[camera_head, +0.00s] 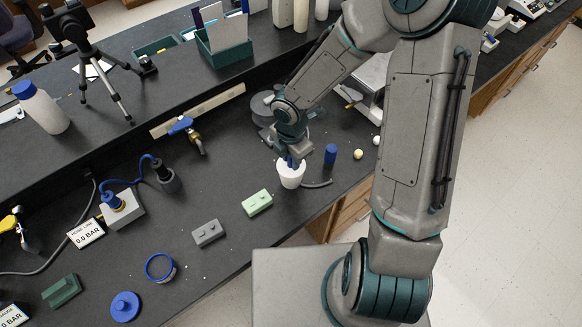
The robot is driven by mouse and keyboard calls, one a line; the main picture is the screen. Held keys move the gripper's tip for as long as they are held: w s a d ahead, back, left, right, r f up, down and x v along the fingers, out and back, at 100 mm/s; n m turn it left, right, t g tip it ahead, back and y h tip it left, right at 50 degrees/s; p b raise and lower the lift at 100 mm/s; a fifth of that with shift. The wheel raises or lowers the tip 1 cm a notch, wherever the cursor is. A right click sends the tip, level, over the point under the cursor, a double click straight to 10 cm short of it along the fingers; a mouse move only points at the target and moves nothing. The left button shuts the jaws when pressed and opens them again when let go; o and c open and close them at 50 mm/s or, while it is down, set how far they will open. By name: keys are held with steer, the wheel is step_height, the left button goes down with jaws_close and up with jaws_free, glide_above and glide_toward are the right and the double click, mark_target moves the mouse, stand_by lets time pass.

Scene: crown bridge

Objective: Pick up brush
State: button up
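My gripper (291,160) points down at a white cup (291,177) on the dark bench, with its fingertips at or just inside the cup's rim. The gap between the fingers is too small to make out, so I cannot tell whether they are open or shut. I cannot clearly pick out a brush. A thin, dark grey curved piece (318,184) lies on the bench beside the cup's right side. I cannot tell whether it is the brush, or whether something stands inside the cup.
A blue cylinder (330,154) and a small yellowish ball (358,154) stand right of the cup. A pale green block (257,203) and a grey block (208,233) lie to the left. A blue-handled tap (183,126) sticks out behind. The bench's front edge is close.

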steer(key=shift+f, duration=0.4)
jaws_close()
step_height(320, 180, up, 10)
steer(key=shift+r+p, duration=0.1)
steer(key=shift+p, duration=0.95)
